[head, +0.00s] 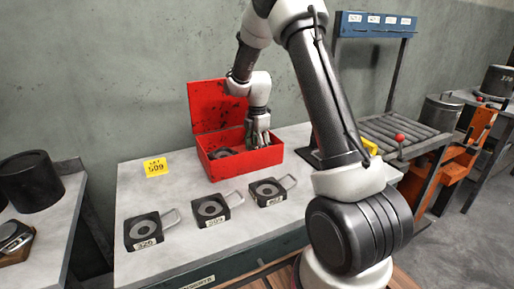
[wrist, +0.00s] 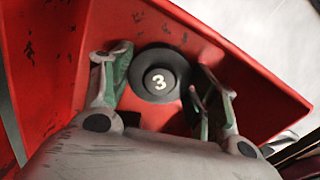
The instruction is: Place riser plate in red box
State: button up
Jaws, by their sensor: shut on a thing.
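The red box (head: 240,157) stands open on the grey table, its lid (head: 213,104) tilted up behind it. My gripper (head: 259,140) points down into the right part of the box, its fingertips partly hidden by the front wall. In the wrist view, a black round plate marked 3 (wrist: 160,74), which I take for the riser plate, shows between the two fingers of my gripper (wrist: 163,68). My gripper is shut on it, though the contact is not clear. A dark round piece (head: 222,153) shows inside the box at the left; I cannot tell whether it is the same plate.
Black plates with rings and handles lie in front of the box: left (head: 150,230), middle (head: 211,209) and right (head: 270,191). A yellow card (head: 156,167) lies left of the box. A roller conveyor (head: 402,137) stands at the right. The table's left side is partly clear.

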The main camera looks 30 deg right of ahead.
jog(key=shift+f, duration=0.15)
jog(key=o, duration=1.4)
jog(key=shift+r, duration=0.5)
notch_tip(320, 180, up, 12)
jog(key=s+r+m+t, duration=0.1)
jog(key=s+r+m, duration=0.4)
jog(key=s+r, duration=0.3)
jog(key=s+m+t, duration=0.1)
jog(key=s+m, duration=0.4)
jog(key=s, duration=0.3)
jog(key=s+a+r+m+t, duration=0.1)
jog(key=s+m, duration=0.4)
jog(key=s, duration=0.4)
jog(key=s+a+m+t, duration=0.1)
jog(key=s+m, duration=0.4)
jog(key=s, duration=0.3)
jog(key=shift+s+r, duration=0.25)
jog(key=shift+s, duration=0.1)
